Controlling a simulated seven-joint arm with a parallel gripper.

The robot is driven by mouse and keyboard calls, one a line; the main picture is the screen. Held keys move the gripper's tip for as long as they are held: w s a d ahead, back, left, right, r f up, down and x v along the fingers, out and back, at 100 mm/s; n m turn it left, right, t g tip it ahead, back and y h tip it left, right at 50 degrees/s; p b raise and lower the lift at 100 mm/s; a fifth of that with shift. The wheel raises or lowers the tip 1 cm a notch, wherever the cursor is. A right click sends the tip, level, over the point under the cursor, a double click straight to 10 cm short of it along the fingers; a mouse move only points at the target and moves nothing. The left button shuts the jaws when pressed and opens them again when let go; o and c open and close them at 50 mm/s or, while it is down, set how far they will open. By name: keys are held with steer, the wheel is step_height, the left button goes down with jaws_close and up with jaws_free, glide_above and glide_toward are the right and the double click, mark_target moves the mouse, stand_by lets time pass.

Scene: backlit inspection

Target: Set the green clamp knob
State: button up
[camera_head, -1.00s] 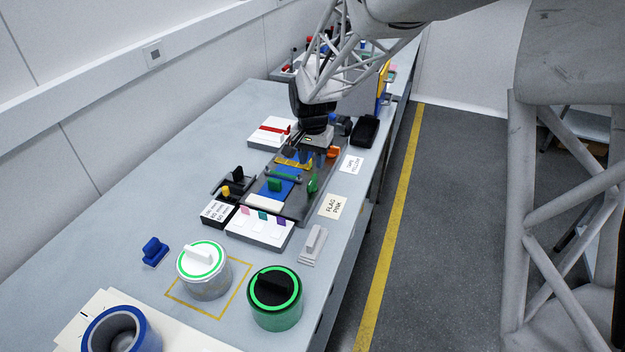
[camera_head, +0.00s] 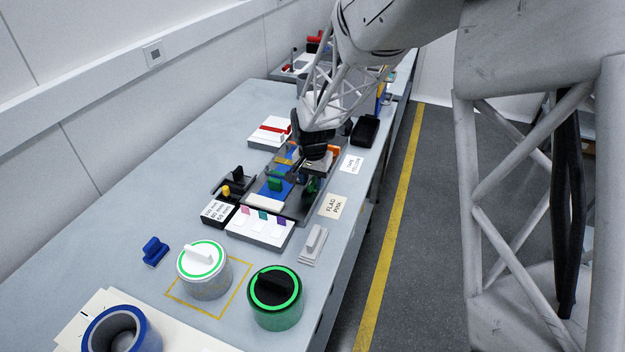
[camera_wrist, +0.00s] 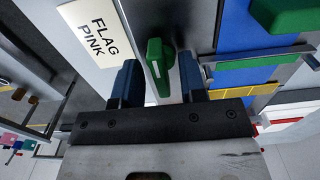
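A green knob (camera_wrist: 155,62) with a pale line along it stands on the grey fixture, seen in the wrist view. My gripper (camera_wrist: 158,70) is open, with one blue-grey finger on each side of the knob and visible gaps between. In the head view my gripper (camera_head: 308,177) is low over the right side of the fixture and hides most of that knob. A second green piece (camera_wrist: 283,14) sits on the blue area; in the head view it is the green block (camera_head: 275,184).
The grey fixture tray (camera_head: 300,212) has a white block and blue plates. A "FLAG PINK" card (camera_head: 333,205) lies at its right. A white box with coloured flags (camera_head: 259,228), a white-topped canister (camera_head: 203,272) and a green canister (camera_head: 275,302) stand nearer. The bench's left side is clear.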

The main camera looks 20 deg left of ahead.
jaws_close()
steer(key=shift+n, duration=0.3)
steer(key=n, duration=0.3)
steer(key=shift+n, duration=0.4)
steer(key=n, duration=0.4)
steer(key=shift+n, duration=0.3)
steer(key=n, duration=0.4)
steer(key=shift+n, duration=2.5)
